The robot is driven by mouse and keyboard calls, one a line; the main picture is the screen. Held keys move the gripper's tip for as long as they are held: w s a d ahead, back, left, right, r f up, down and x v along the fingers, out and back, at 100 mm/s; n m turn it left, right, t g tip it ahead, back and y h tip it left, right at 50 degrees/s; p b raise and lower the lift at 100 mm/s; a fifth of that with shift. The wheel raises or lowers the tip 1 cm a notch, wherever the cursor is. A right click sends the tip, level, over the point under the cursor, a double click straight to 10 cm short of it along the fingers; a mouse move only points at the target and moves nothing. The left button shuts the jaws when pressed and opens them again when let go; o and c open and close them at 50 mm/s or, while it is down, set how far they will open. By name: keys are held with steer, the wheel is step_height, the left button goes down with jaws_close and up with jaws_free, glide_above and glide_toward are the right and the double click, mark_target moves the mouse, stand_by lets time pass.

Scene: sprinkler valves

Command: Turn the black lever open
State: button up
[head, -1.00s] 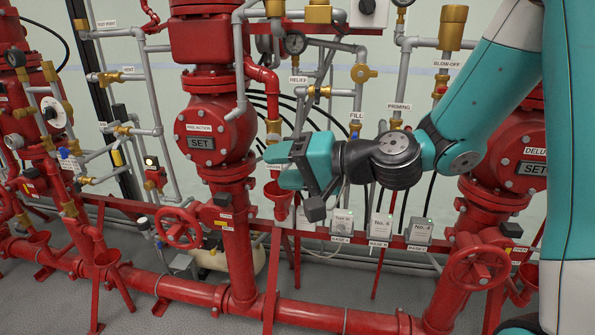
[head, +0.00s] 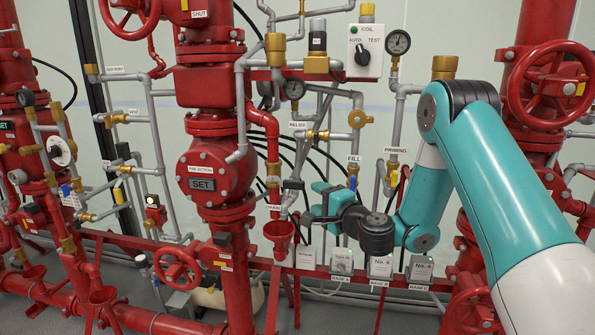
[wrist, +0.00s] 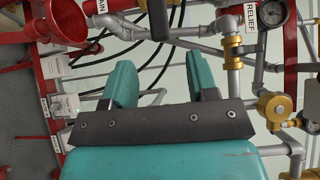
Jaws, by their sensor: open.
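A small black lever (head: 293,184) sits on the drain pipe above a red funnel in the head view. A dark part that looks like it shows at the top of the wrist view (wrist: 158,18), ahead of my fingers. My gripper (head: 312,203) is just right of and below the lever in the head view. In the wrist view its two teal fingers (wrist: 163,75) stand apart with nothing between them. I see no contact with the lever. Other dark handles show at the left (head: 122,150) and on the lower left valve (head: 222,240).
The red drain funnel (head: 280,233) is left of my gripper. Grey pipes with brass fittings and a gauge (head: 295,89) rise above it. Blue FILL (head: 353,181) and yellow PRIMING handles stand behind my arm. Labelled boxes (head: 381,267) line the red rail below.

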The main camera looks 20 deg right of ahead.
mark_target(299, 186)
steer(key=w+p, duration=0.1)
steer(key=p, duration=0.1)
steer(key=w+p, duration=0.1)
steer(key=p, duration=0.1)
steer(key=w+a+p, duration=0.1)
steer(key=w+p, duration=0.1)
steer(key=shift+r, duration=0.3)
steer(key=w+p, duration=0.1)
steer(key=p, duration=0.2)
steer(key=shift+w, duration=0.1)
steer(key=w+p, duration=0.1)
steer(key=p, duration=0.4)
steer(key=shift+w+a, duration=0.2)
steer(key=shift+w+a+f+p, duration=0.1)
steer(key=shift+w+p, duration=0.15)
steer(key=shift+p, duration=0.35)
steer(key=shift+w+a+f+p, duration=0.1)
steer(key=shift+w+f+p, duration=0.05)
steer(key=shift+w, duration=0.5)
steer(key=shift+w+a+f+p, duration=0.1)
steer(key=shift+w+f+p, duration=0.05)
steer(key=shift+w, duration=0.45)
jaws_close()
